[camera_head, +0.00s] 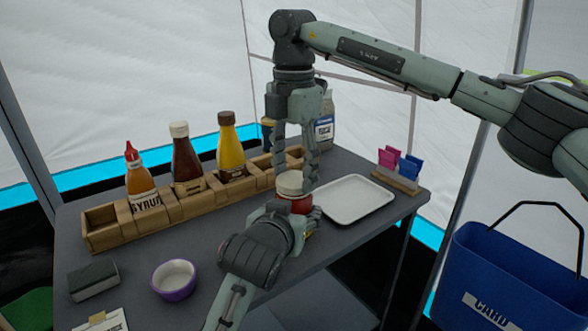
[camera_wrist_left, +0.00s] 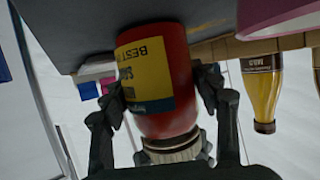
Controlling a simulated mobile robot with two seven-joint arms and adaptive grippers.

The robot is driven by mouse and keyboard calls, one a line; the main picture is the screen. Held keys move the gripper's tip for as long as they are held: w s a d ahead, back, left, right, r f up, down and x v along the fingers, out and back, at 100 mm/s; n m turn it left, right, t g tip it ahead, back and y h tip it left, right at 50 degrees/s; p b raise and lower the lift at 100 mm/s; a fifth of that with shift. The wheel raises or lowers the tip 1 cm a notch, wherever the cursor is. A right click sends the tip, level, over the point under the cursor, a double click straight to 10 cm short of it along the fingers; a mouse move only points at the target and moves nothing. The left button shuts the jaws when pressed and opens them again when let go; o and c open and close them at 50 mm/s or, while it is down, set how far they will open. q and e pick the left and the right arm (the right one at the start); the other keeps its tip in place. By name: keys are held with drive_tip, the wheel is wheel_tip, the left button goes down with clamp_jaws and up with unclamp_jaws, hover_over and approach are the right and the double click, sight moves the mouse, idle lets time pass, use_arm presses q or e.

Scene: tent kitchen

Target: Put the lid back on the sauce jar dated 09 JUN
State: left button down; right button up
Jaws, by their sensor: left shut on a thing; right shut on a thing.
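A red sauce jar (camera_head: 300,206) stands near the middle of the table. A cream lid (camera_head: 289,181) sits at its mouth; I cannot tell whether it is seated. In the left wrist view the jar (camera_wrist_left: 180,95) appears upside down, with a yellow and blue label showing "BEST"; no date is readable. The ridged lid (camera_wrist_left: 172,147) shows below it. My left gripper (camera_wrist_left: 162,95) is shut on the jar's body, a finger on each side. My right gripper (camera_head: 297,180) points down from above, shut on the lid.
A wooden rack (camera_head: 165,207) holds several bottles at the back left. A white tray (camera_head: 345,200) lies right of the jar, with a packet holder (camera_head: 398,180) beyond. A purple bowl (camera_head: 174,280) and sponge (camera_head: 93,280) are front left. Another jar (camera_head: 325,127) stands behind my right gripper.

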drive_tip(key=m, duration=1.2)
drive_tip(key=o, duration=0.7)
drive_tip(key=shift+o, duration=0.2)
drive_tip(key=shift+r, duration=2.25)
drive_tip(key=shift+c, duration=0.3)
